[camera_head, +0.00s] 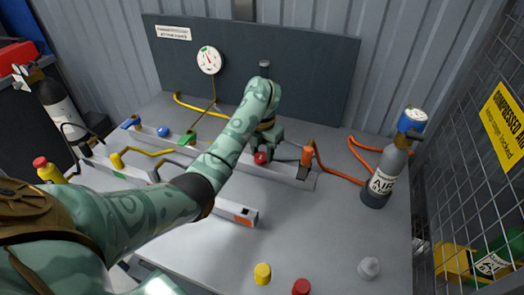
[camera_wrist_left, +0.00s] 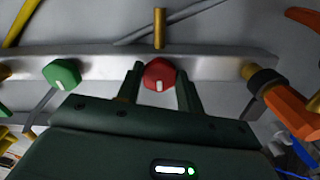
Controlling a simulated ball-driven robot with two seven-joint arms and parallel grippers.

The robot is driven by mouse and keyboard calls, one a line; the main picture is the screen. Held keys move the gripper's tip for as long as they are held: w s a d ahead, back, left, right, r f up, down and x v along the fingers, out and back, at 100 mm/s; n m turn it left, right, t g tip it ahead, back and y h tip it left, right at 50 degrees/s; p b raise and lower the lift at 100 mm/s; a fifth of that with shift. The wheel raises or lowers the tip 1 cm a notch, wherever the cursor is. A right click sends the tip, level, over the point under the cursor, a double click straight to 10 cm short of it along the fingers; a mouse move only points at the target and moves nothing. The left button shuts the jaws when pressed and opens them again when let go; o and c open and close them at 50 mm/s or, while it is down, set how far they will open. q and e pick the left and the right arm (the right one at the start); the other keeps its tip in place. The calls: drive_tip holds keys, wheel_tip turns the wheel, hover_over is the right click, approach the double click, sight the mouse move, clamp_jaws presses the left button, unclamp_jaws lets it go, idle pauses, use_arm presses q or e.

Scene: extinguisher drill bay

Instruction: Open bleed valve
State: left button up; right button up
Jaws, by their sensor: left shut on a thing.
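A red valve knob (camera_head: 260,158) sits on the metal rail of the bench. In the left wrist view the red knob (camera_wrist_left: 159,72) shows a white mark at its lower edge. My left gripper (camera_head: 267,144) reaches over the rail and is shut on the red knob, with one finger on each side in the wrist view. A green knob (camera_wrist_left: 62,73) is on the same rail to its left, and it also shows in the head view (camera_head: 190,139). I see no readable valve label. My right gripper is out of view.
A round gauge (camera_head: 209,60) hangs on the dark back panel (camera_head: 310,70). An orange-handled fitting (camera_head: 306,160) with an orange hose is right of the knob. A grey AIR cylinder (camera_head: 384,178) stands farther right. Yellow (camera_head: 262,273) and red caps (camera_head: 301,287) lie in front.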

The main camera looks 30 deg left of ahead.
use_arm(q)
drive_tip(key=n+p, duration=0.1)
drive_tip(key=n, duration=0.1)
drive_tip(key=shift+n, duration=1.3)
drive_tip(key=n, duration=0.2)
drive_tip(key=shift+f+n, duration=0.1)
drive_tip(key=shift+n, duration=0.2)
drive_tip(key=n+b, duration=0.1)
drive_tip(key=n, duration=0.4)
drive_tip(key=shift+s+a+n, duration=0.1)
drive_tip(key=shift+a+n, duration=0.05)
drive_tip(key=shift+n, duration=0.15)
drive_tip(key=shift+s+n+b, duration=0.1)
drive_tip(key=shift+n+b, duration=1)
drive_tip(key=shift+n, duration=1.2)
drive_tip(key=o, duration=1)
